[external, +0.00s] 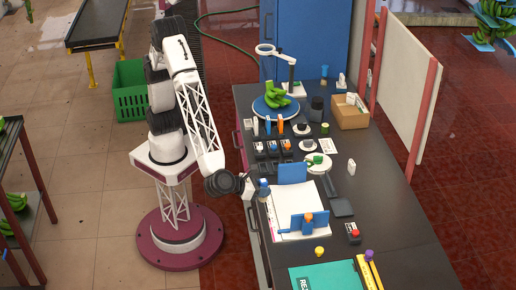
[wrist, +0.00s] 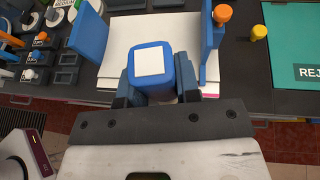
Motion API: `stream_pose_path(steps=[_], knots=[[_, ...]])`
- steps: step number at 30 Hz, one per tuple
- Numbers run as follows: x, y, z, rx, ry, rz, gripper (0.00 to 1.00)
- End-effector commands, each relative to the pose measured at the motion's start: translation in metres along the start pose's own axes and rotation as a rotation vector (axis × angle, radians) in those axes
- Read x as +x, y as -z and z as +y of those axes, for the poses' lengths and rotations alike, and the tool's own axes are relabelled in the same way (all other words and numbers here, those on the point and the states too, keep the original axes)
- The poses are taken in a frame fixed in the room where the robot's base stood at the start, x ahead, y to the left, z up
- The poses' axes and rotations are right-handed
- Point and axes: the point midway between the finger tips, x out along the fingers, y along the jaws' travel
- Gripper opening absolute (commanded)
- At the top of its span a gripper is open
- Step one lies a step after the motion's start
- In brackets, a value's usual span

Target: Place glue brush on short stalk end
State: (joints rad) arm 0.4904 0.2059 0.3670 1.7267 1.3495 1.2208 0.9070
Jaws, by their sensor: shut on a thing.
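My gripper (wrist: 150,90) is shut on a blue, square-sided item (wrist: 152,66) with a white square top. I cannot see bristles, so I cannot tell for sure that this is the glue brush. In the external view my gripper (external: 262,188) is at the dark table's left edge, beside the white papers. A green banana bunch (external: 277,96) sits on a blue round stand (external: 265,112) at the far end of the table, away from my gripper. Its short stalk end is too small to make out.
White papers (external: 290,220) lie below two upright blue plates (external: 293,172). Dark holders with small tools (external: 286,146) stand between gripper and bunch. A ring magnifier (external: 268,50) overhangs the stand. A cardboard box (external: 349,112) is to the right.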

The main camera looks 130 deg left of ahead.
Motion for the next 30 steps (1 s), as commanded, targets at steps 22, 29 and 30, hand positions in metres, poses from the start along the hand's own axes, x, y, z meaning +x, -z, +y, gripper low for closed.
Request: stream_pose_path(steps=[22, 29, 30], knots=[[0.147, -0.068, 0.133, -0.071, -0.165, -0.006, 0.07], [0.186, -0.085, 0.183, -0.094, -0.217, -0.007, 0.07], [0.192, -0.088, 0.191, -0.098, -0.226, -0.008, 0.07]])
